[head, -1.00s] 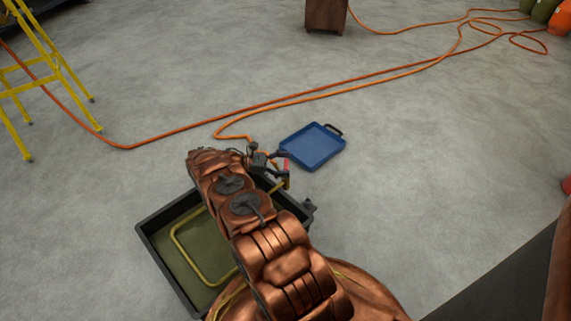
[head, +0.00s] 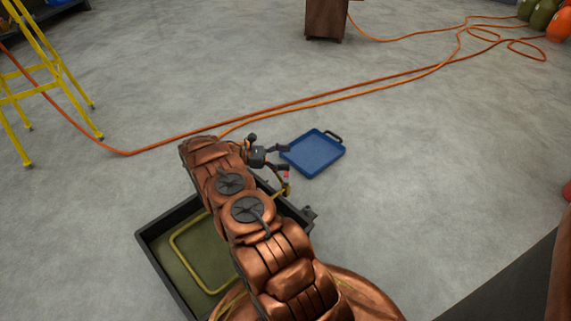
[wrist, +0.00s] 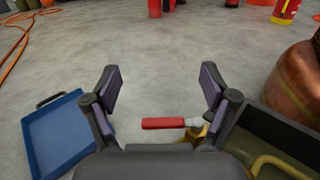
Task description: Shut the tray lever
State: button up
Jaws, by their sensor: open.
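The tray lever has a red handle (wrist: 165,123) and a brass-coloured pivot end (wrist: 198,131) at the edge of the dark tray. In the wrist view the handle points left, lying crosswise low between my fingers. In the head view only a small red bit of the lever (head: 286,175) shows, just below my gripper (head: 284,157). The black-walled tray (head: 160,262) with an olive floor and a brass tube lies under my arm, partly hidden by it. In the wrist view my gripper (wrist: 160,85) is open and empty, its fingers on either side of the lever; contact cannot be told.
A blue shallow tray (head: 313,155) lies on the floor just beyond my gripper. Orange hoses (head: 330,97) cross the floor behind it. A yellow ladder (head: 45,85) stands at the left and a brown cabinet (head: 326,20) at the back.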

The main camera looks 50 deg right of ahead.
jog(key=shift+r, duration=1.55)
jog(key=shift+c, duration=0.3)
